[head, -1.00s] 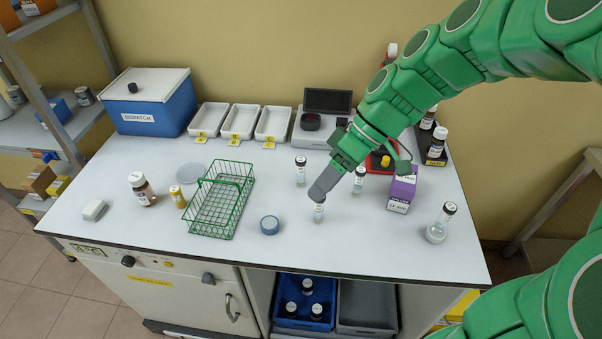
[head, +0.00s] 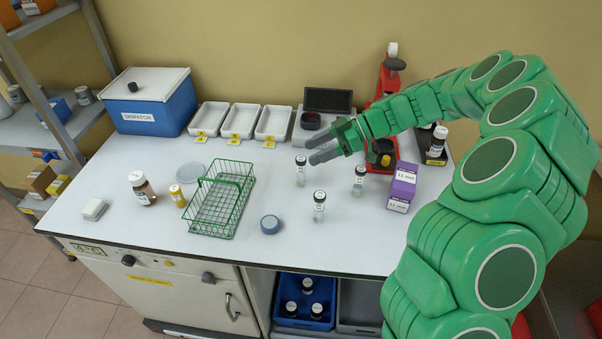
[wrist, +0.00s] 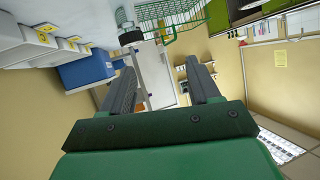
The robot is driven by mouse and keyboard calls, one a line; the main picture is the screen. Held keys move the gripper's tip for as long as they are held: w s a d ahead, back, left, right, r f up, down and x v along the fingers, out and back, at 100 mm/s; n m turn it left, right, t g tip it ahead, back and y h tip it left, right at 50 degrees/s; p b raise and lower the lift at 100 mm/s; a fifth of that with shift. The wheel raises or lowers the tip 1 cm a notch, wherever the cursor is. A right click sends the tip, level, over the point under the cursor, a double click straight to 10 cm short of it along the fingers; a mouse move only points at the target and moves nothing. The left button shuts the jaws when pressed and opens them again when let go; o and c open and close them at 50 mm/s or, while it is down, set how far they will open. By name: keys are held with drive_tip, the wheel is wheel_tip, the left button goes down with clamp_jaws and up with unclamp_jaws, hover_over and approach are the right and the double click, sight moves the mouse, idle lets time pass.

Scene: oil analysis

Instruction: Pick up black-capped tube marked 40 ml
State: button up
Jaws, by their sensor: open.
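Several clear tubes with black caps stand upright on the white bench. In the head view one tube (head: 300,174) is at the back left, one (head: 319,207) nearer the front and one (head: 359,182) to the right. Their volume marks are too small to read. My gripper (head: 308,153) is open and empty, its fingers reaching left beside the cap of the back-left tube. In the wrist view my gripper (wrist: 160,72) shows its fingers apart. A black-capped tube (wrist: 126,18) appears beyond the left fingertip, not between the fingers.
Purple boxes (head: 401,187) stand to the right. White trays (head: 239,122), a scale (head: 312,121) and a blue dispatch box (head: 149,103) line the back.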

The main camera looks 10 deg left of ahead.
sight(304, 158)
drive_tip(key=w+f, duration=0.1)
drive_tip(key=f, duration=0.1)
drive_tip(key=w, duration=0.1)
drive_tip(key=shift+w+d+f+n+t+y, duration=0.3)
drive_tip(key=shift+d+f, duration=0.1)
drive_tip(key=shift+a+f, duration=0.1)
drive_tip(key=shift+x, duration=3.75)
drive_tip(key=c, duration=1.1)
